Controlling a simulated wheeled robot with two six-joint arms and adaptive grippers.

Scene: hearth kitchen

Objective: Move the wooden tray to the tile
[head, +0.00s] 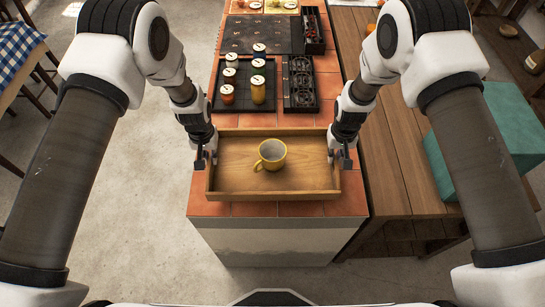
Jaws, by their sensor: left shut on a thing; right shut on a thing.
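The wooden tray (235,188) is at the near end of the tiled counter, with a yellow mug (271,155) standing inside it near the middle. My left gripper (208,158) is shut on the tray's left wall. My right gripper (338,158) is shut on the tray's right wall. Terracotta tile (300,208) shows along the counter's front edge, just in front of the tray. I cannot tell whether the tray rests on the tiles or is held slightly above them.
Behind the tray, a dark tray (222,101) holds several lidded jars, beside a black rack (300,85). A dark mat (257,35) lies further back. A wooden bench (400,150) with a teal box (490,140) stands right. A checked cloth (15,45) is far left.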

